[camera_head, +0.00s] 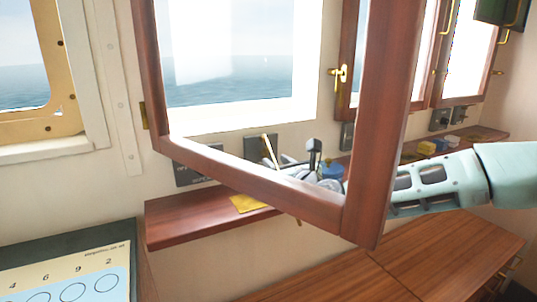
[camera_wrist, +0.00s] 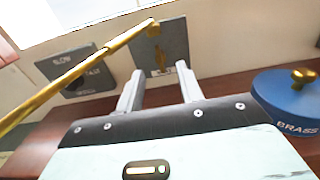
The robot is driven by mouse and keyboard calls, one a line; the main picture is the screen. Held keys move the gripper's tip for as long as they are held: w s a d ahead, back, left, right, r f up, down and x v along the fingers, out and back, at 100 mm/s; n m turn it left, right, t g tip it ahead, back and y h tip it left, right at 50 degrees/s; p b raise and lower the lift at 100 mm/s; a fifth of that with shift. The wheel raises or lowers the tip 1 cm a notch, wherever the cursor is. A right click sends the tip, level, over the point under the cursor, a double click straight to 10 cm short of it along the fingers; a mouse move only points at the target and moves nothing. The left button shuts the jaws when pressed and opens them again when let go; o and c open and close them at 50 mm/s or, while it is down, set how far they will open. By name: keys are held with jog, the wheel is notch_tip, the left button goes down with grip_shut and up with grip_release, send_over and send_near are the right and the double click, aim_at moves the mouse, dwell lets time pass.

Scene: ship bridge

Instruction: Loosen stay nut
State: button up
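A brass stay rod (camera_wrist: 85,72) crosses the left of the wrist view and ends at a dark wall plate (camera_wrist: 160,50). A small brass fitting (camera_wrist: 153,30) sits at that end; I cannot tell whether it is the stay nut. In the head view my gripper (camera_head: 290,160) is near the stay rod (camera_head: 270,150), partly hidden by the wooden window sash (camera_head: 250,182).
A blue pot marked BRASS (camera_wrist: 292,100) stands right of my gripper on the wooden shelf (camera_head: 180,222). A yellow cloth (camera_head: 247,203) lies on the shelf. A SLOW/FAST switch plate (camera_wrist: 85,75) is on the wall. The open sash stands in front of my arm.

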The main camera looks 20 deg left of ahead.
jog(key=shift+p+x, duration=0.3)
jog(key=shift+x, duration=2.5)
grip_shut()
